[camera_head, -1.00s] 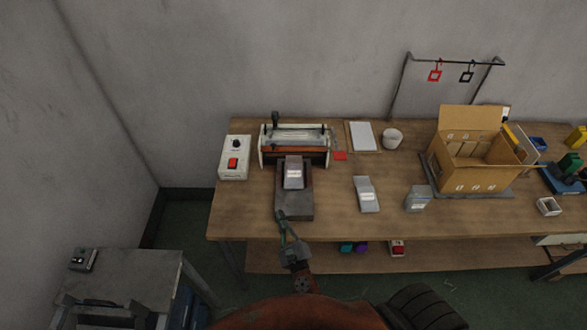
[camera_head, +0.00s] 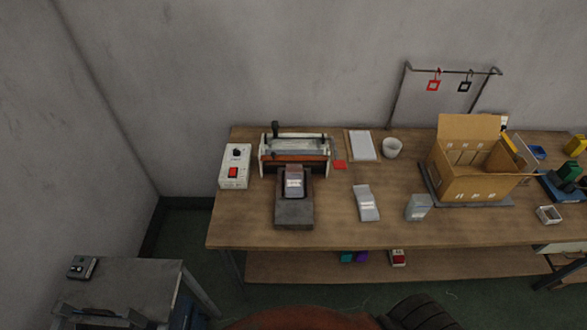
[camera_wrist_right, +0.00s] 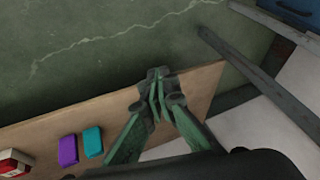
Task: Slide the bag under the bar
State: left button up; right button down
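The grey bag with a white label (camera_head: 293,184) lies flat on a dark grey stand (camera_head: 294,213) in front of the sealing machine. The bar (camera_head: 295,158) runs across the machine, orange-brown along its front, between pale end plates. The bag's far end meets the machine's front edge; I cannot tell whether any of it is under the bar. My right gripper (camera_wrist_right: 158,88) shows in the right wrist view, with green fingers whose tips are together and nothing visible between them. It is away from the bag, above the lower shelf. My left gripper is in no frame.
A white control box with a red switch (camera_head: 234,166) stands left of the machine. The purple box (camera_wrist_right: 68,150) is on the lower shelf.

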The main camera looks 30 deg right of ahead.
jog(key=s+d+f+n+g, duration=0.1)
jog(key=s+d+f+n, duration=0.1)
jog(key=s, duration=0.5)
jog(key=s+d+f+n+g+h, duration=0.1)
jog(key=s+d+f+n+g, duration=0.1)
jog(key=s+f, duration=0.2)
jog(key=s+d+f+n+g, duration=0.1)
jog(key=s+f, duration=0.3)
jog(key=s, duration=0.6)
jog(key=shift+s+d+n+g+h, duration=0.35)
jog(key=shift+d+n, duration=0.25)
jog(key=shift+d, duration=0.15)
jog(key=c, duration=2.7)
grip_release()
